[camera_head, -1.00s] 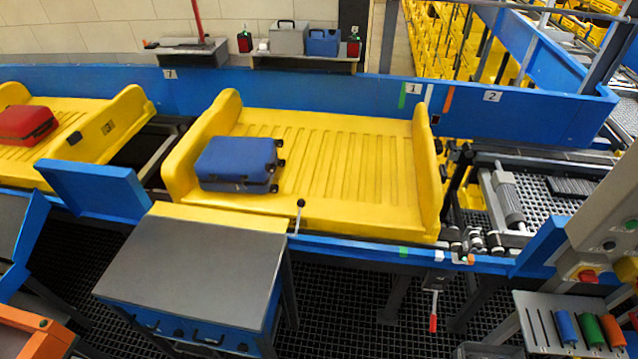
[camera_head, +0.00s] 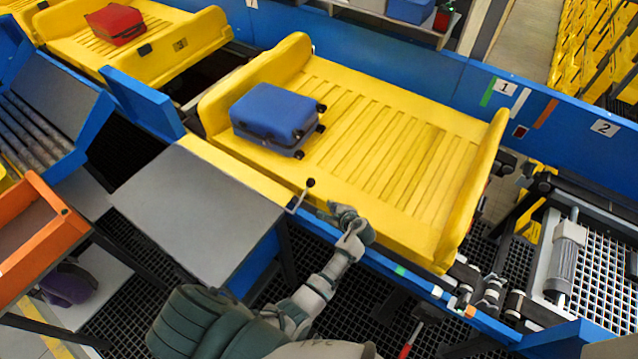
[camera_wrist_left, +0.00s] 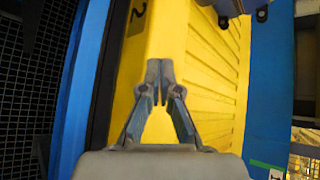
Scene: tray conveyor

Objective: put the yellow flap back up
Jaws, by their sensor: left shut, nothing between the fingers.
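A yellow strip (camera_head: 237,172), which looks like the flap, lies flat between the grey tabletop (camera_head: 195,212) and the yellow tray (camera_head: 400,150). A thin lever with a black knob (camera_head: 310,183) stands at its right end. My left gripper (camera_head: 338,212) is just right of this lever, over the tray's front edge. In the left wrist view its fingers (camera_wrist_left: 160,68) are shut and empty in front of a yellow surface marked 2. I cannot tell whether they touch it. My right gripper is not in view.
A blue suitcase (camera_head: 277,115) lies on the tray's left part. A red suitcase (camera_head: 116,23) lies on another yellow tray at the back left. A blue panel (camera_head: 143,103) stands left of the grey tabletop. An orange bin (camera_head: 45,235) is at the left.

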